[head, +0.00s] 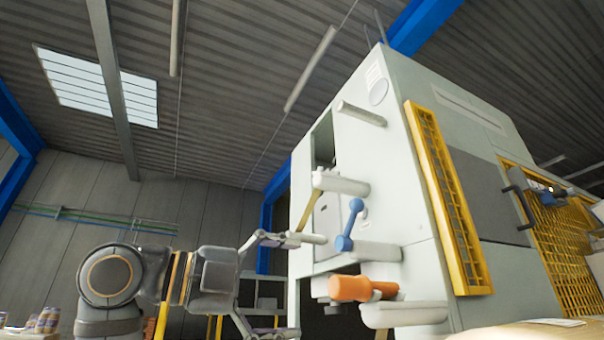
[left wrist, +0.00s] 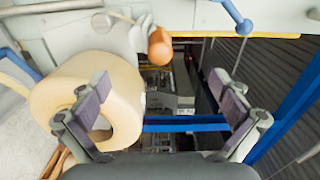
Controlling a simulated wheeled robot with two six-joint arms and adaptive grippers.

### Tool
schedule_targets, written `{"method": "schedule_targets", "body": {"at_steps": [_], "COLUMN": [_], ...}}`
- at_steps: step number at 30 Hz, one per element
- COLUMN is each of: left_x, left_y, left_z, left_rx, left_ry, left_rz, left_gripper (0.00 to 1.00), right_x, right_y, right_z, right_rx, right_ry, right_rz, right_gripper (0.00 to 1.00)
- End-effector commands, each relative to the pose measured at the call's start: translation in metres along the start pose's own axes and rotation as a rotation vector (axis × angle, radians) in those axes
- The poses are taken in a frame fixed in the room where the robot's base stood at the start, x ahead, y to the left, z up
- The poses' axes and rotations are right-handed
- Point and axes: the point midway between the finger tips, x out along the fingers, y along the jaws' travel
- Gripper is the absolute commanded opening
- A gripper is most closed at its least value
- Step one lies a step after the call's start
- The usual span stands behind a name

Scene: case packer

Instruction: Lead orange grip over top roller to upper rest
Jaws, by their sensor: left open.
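The orange grip (head: 362,288) sits at the lower front of the machine, just above a pale rounded bar (head: 405,315). It also shows in the left wrist view (left wrist: 160,47), beyond and between my fingertips. My left gripper (head: 308,285) is open and empty, to the left of the orange grip and apart from it. Above the grip, pale rollers or bars stick out of the machine face: a middle one (head: 365,252), a higher one (head: 341,183) and the topmost (head: 361,113). I cannot tell which one is the upper rest.
A blue-knobbed lever (head: 349,225) stands between the bars above the orange grip. In the left wrist view, a large cream roll (left wrist: 120,105) lies behind my left finger. The machine has a yellow mesh guard (head: 440,200). Open air lies left of the machine.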

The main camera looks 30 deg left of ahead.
Motion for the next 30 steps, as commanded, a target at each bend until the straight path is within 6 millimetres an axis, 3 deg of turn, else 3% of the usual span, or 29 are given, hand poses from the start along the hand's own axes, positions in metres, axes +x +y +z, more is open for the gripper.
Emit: {"method": "schedule_targets", "body": {"at_steps": [4, 14, 30], "left_x": [0.013, 0.04, 0.083], "left_y": [-0.001, -0.001, -0.001], "left_z": [0.0, 0.0, 0.0], "left_rx": [-0.001, -0.001, -0.002], "left_ry": [0.002, 0.002, 0.002], "left_rz": [0.001, 0.001, 0.0], "left_gripper": [1.0, 1.0, 1.0], "right_x": [-0.004, -0.011, -0.022], "right_y": [0.001, 0.001, 0.002], "right_z": [-0.001, 0.018, 0.011], "right_rx": [0.0, -0.001, -0.001], "right_ry": [0.0, -0.031, -0.023], "right_rz": [0.0, 0.0, 0.0], "right_gripper": [0.4, 0.4, 0.4]}}
